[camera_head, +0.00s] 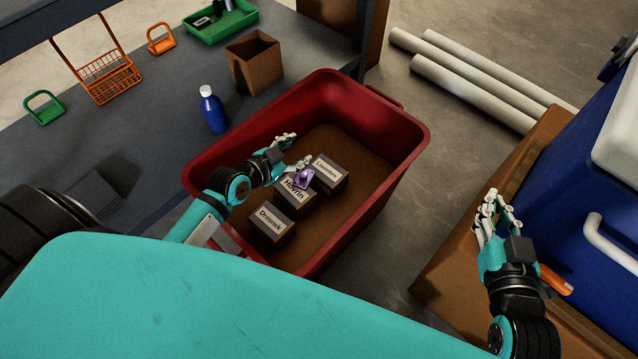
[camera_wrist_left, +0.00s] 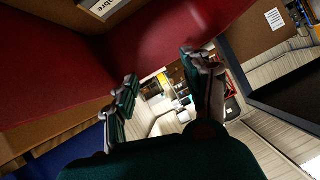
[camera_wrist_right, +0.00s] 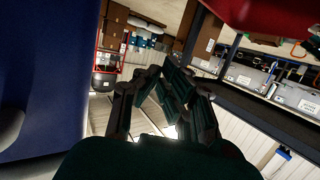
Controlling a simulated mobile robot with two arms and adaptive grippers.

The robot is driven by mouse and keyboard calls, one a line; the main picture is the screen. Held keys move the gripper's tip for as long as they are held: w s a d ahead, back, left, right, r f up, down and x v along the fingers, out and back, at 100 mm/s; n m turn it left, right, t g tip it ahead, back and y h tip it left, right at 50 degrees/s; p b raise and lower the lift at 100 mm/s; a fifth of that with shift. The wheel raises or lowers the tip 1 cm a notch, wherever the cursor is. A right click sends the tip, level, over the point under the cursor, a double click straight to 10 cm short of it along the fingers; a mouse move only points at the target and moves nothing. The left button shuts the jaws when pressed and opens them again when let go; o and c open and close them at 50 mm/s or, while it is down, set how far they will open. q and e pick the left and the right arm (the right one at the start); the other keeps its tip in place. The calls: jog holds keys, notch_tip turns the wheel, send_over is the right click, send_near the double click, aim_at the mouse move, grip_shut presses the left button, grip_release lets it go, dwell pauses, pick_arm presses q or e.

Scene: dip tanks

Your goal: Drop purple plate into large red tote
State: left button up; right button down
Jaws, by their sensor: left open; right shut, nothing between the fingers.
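The large red tote (camera_head: 405,150) stands on the floor in the middle of the head view. The small purple plate (camera_head: 304,179) shows inside the tote's outline, just by my left fingertips and over the labelled boxes. I cannot tell whether it rests on a box or is in the air. My left gripper (camera_head: 297,149) reaches over the tote with its fingers apart; it also shows open and empty in the left wrist view (camera_wrist_left: 160,72). My right gripper (camera_head: 495,204) is shut and empty, right of the tote; its fingers show in the right wrist view (camera_wrist_right: 165,85).
Several dark labelled boxes (camera_head: 270,224) lie in the tote. The grey bench at left holds a blue bottle (camera_head: 213,110), a brown box (camera_head: 254,62), a green tray (camera_head: 222,22) and an orange basket (camera_head: 110,80). White pipes (camera_head: 470,88) and a blue cooler (camera_head: 590,150) are at right.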

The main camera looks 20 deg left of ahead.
pick_arm(q)
jog(key=v, duration=0.9)
jog(key=shift+s+r, duration=0.2)
jog(key=shift+s, duration=0.15)
jog(key=shift+a, duration=0.1)
